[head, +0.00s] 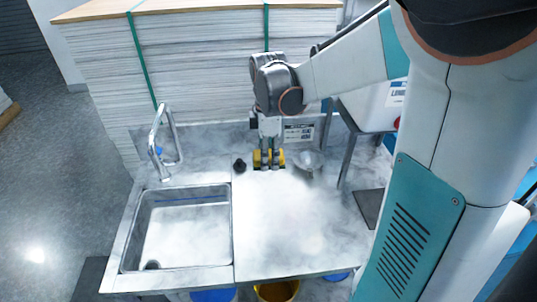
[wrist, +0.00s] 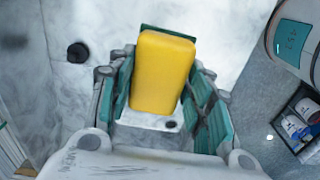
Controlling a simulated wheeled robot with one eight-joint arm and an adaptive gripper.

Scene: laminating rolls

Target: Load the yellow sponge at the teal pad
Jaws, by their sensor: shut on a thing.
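The yellow sponge (head: 257,160) is at the back of the counter in the head view, between the fingers of my gripper (head: 269,157). In the wrist view the sponge (wrist: 163,72) stands out large and slightly tilted between the teal-lined fingers of my gripper (wrist: 162,88), which is shut on it. A dark green edge (wrist: 170,32) shows at the sponge's far end; I cannot tell whether it belongs to the sponge or is a separate pad. Whether the sponge touches the counter is unclear. No separate teal pad can be made out on the counter.
A sink (head: 180,235) with a faucet (head: 163,140) is at the left. A small black knob (head: 240,165) and a pale bowl (head: 308,159) flank the gripper. A tall sheet stack (head: 190,70) stands behind. The counter (head: 290,225) in front is clear.

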